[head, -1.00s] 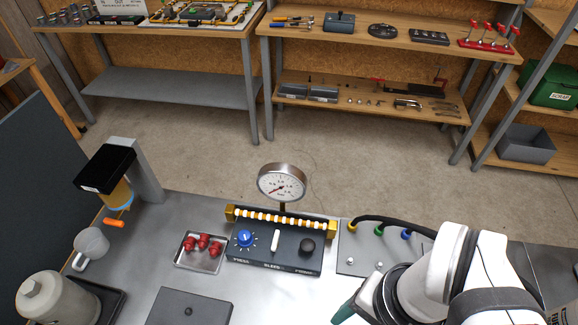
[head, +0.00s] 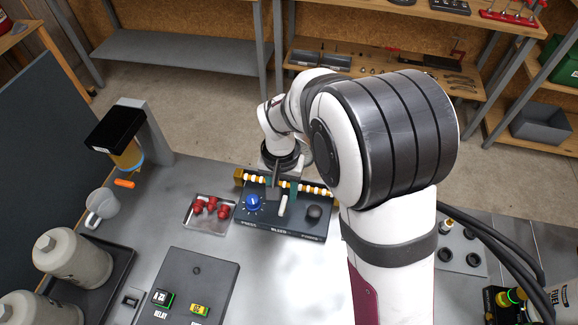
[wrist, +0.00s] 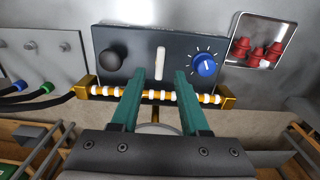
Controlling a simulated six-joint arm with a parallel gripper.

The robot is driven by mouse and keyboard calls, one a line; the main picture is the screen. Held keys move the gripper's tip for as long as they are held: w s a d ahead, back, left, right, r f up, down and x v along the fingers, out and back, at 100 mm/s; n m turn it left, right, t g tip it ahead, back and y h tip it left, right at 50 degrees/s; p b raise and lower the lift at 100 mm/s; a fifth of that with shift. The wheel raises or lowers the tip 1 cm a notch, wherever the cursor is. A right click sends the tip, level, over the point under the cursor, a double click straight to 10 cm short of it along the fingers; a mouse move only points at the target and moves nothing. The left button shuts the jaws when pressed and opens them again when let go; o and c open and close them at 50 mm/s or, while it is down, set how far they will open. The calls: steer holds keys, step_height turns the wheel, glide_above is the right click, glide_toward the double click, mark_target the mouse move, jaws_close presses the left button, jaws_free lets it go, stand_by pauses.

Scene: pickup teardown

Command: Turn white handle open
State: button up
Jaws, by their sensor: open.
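The white handle (head: 283,206) is a short upright bar in the middle of a dark control panel (head: 265,222). In the wrist view the white handle (wrist: 160,62) stands just beyond my fingertips, roughly between them, and appears apart from both. My gripper (wrist: 161,74) has two green fingers, spread apart and empty. In the head view my gripper (head: 280,190) hangs over the back part of the panel, beside the handle. The gauge seen earlier behind the panel is mostly hidden by my arm and gripper.
A blue knob (wrist: 205,64) and a black knob (wrist: 112,60) flank the handle. A white-and-orange banded bar (wrist: 155,94) runs along the panel's back edge under my fingers. A tray of red parts (head: 208,211) lies beside the panel.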

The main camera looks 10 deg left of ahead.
mark_target(283, 204)
steer(key=shift+f, duration=2)
jaws_close()
